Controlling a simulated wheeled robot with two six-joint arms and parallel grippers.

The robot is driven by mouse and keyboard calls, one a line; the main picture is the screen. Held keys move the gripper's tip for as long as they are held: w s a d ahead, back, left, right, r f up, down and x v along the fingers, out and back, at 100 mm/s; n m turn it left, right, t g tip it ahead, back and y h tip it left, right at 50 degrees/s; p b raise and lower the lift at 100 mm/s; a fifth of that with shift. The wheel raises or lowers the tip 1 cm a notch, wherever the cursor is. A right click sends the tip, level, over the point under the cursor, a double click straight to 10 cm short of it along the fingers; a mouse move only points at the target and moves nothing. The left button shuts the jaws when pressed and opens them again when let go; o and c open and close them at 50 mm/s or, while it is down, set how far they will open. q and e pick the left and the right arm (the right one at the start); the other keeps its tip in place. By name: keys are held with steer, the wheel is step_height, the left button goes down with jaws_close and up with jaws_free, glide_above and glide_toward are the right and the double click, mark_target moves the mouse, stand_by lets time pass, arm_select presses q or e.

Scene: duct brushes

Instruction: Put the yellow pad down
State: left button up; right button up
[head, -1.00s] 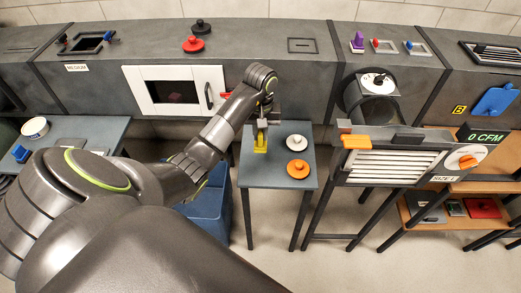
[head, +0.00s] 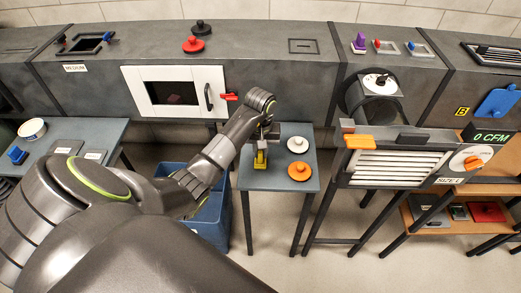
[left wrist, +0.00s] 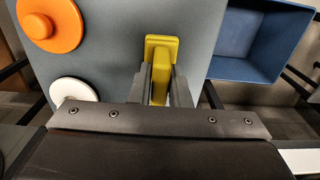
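The yellow pad (head: 260,160) is at the left part of the small grey-blue table (head: 280,183). My left gripper (head: 266,141) is over it, pointing down. In the left wrist view the two fingers (left wrist: 160,88) stand on either side of the pad's upright yellow part, close against it, and the pad's flat end (left wrist: 162,45) shows past them. I cannot tell whether the pad's underside touches the table. My right gripper is not in view.
A white disc (head: 298,145) and an orange disc (head: 300,171) with knobs lie on the table's right half. A blue bin (head: 212,218) stands to its left. The slatted grille unit (head: 395,165) stands to the right. The table's front is clear.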

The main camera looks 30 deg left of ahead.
arm_select(q)
steer(key=o, duration=0.4)
steer(key=shift+r, duration=0.25)
steer(key=shift+w+r, duration=0.1)
steer(key=shift+r, duration=0.2)
step_height(320, 180, up, 4)
steer(key=shift+f, duration=0.15)
step_height(320, 180, up, 6)
steer(key=p, duration=0.5)
steer(key=shift+f, duration=0.1)
steer(key=shift+r+p, duration=0.9)
steer(key=shift+p, duration=0.2)
